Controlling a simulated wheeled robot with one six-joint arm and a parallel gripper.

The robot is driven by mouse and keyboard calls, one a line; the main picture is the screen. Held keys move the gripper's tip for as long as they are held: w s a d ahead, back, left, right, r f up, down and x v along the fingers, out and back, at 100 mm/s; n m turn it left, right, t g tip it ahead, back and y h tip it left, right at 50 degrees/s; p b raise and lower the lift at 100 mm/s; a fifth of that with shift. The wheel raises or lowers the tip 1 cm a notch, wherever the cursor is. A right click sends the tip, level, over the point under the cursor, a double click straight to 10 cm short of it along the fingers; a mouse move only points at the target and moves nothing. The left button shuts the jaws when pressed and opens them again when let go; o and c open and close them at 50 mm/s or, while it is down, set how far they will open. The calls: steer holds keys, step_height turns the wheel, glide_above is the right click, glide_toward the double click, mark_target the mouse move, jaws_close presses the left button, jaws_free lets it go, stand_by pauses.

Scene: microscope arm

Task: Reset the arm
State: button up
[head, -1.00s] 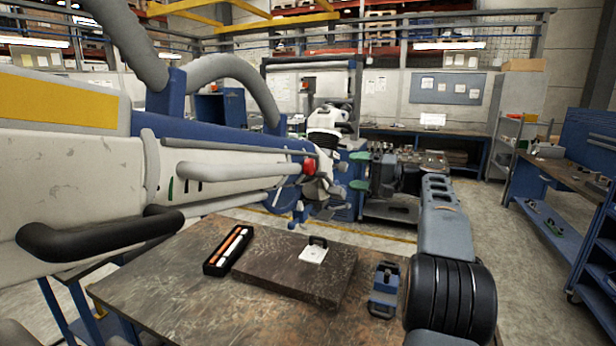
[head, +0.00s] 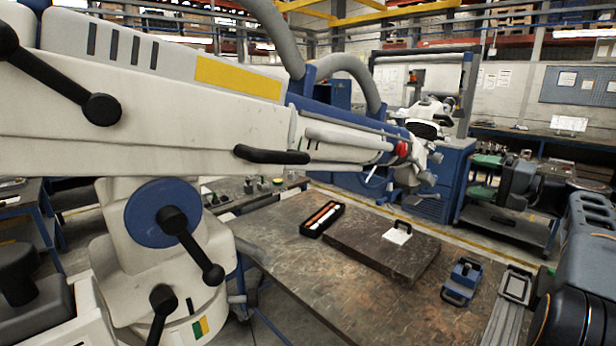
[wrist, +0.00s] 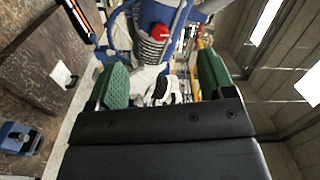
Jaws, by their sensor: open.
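The microscope arm (head: 180,105) is a large white and blue arm with black handles and a yellow stripe. It reaches from the left across the head view to a microscope head (head: 425,135) with a red knob (head: 402,148). My gripper (head: 486,175) has green pads and is open to the right of the microscope head, apart from it in the head view. In the wrist view, the green fingers (wrist: 165,88) stand wide apart. The red knob (wrist: 160,31) and blue and white parts of the microscope arm show beyond them. Nothing is between the pads up close.
A worktable (head: 290,250) stands below, bearing a dark slab (head: 375,255), a black tray with pens (head: 322,218) and a blue clamp-like tool (head: 461,281). A workbench (head: 560,145) stands at the back right.

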steer(key=s+a+f+m+g+h, duration=0.1)
steer(key=a+f+g+h, duration=0.15)
steer(key=f, duration=0.65)
steer(key=s+a+f+m+g+h, duration=0.1)
steer(key=s+f+m+g+h, duration=0.2)
steer(key=f, duration=0.6)
steer(key=s+a+f+n+g+h, duration=0.1)
steer(key=s+a+f+n+h, duration=0.2)
steer(key=s+a, duration=0.6)
steer(key=s+a+f+n+g+h, duration=0.2)
steer(key=s+a+f+n+h, duration=0.2)
steer(key=s+a+n, duration=0.4)
steer(key=s+a+f, duration=0.1)
steer(key=s+a, duration=0.1)
steer(key=shift+s, duration=0.3)
steer(key=shift+f, duration=0.1)
